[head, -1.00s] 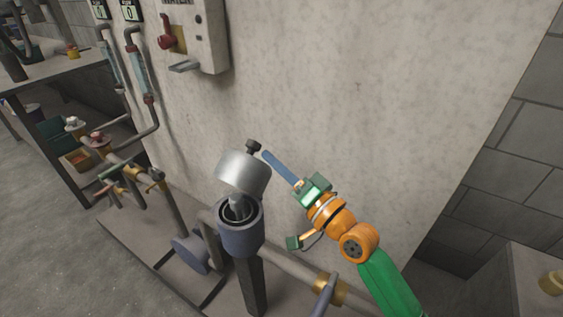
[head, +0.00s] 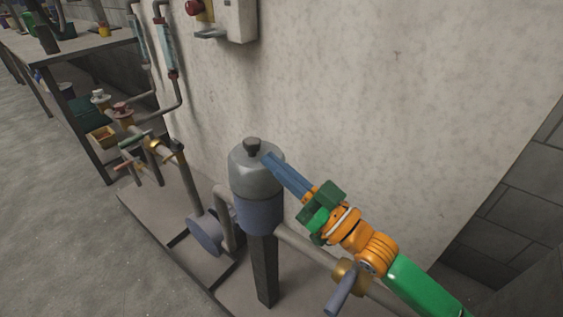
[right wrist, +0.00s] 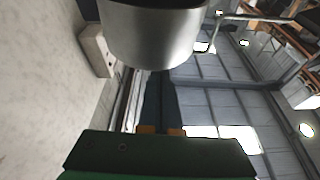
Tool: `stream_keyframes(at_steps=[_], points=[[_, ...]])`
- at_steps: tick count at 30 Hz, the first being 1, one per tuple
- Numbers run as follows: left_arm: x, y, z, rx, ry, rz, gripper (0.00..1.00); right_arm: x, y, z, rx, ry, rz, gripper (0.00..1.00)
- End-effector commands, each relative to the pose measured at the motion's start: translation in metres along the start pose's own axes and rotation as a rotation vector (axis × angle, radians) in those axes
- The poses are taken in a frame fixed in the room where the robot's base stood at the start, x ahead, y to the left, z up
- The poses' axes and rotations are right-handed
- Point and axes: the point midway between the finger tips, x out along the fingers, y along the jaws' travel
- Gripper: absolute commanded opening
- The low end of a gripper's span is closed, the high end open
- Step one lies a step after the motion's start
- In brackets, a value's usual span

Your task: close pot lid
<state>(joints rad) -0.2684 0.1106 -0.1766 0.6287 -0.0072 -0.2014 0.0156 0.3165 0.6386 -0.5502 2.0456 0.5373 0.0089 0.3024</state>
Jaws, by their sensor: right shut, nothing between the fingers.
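The pot (head: 258,214) is a blue-grey cylinder on a dark square post. Its silver-grey lid (head: 254,176), with a dark knob (head: 252,146) on top, sits level over the pot's mouth and hides the inside. My right gripper (head: 270,160) is shut and empty, its blue fingers together, with the tips at the upper right side of the lid near the knob. I cannot tell whether they touch it. In the right wrist view the lid (right wrist: 152,35) fills the top middle, just beyond the fingers (right wrist: 158,95). My left gripper is not in view.
A concrete wall panel (head: 370,100) stands behind the pot. Pipes with a brass fitting (head: 350,274) run low to the right, close under my right arm. Valves and pipes (head: 150,148) and a table (head: 75,45) are on the left.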

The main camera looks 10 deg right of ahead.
Motion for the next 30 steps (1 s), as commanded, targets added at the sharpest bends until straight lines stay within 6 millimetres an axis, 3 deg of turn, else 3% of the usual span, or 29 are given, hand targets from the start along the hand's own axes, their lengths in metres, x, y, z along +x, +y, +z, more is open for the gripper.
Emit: stream_keyframes(at_steps=[9,25,30], points=[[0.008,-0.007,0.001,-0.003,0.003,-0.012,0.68,-0.003,-0.004,0.009,-0.093,0.000,-0.033,0.00],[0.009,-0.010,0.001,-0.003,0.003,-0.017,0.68,-0.003,-0.005,0.010,-0.108,-0.003,-0.037,0.00],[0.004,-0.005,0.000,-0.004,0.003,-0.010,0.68,0.000,-0.006,0.000,-0.108,-0.001,-0.038,0.00]])
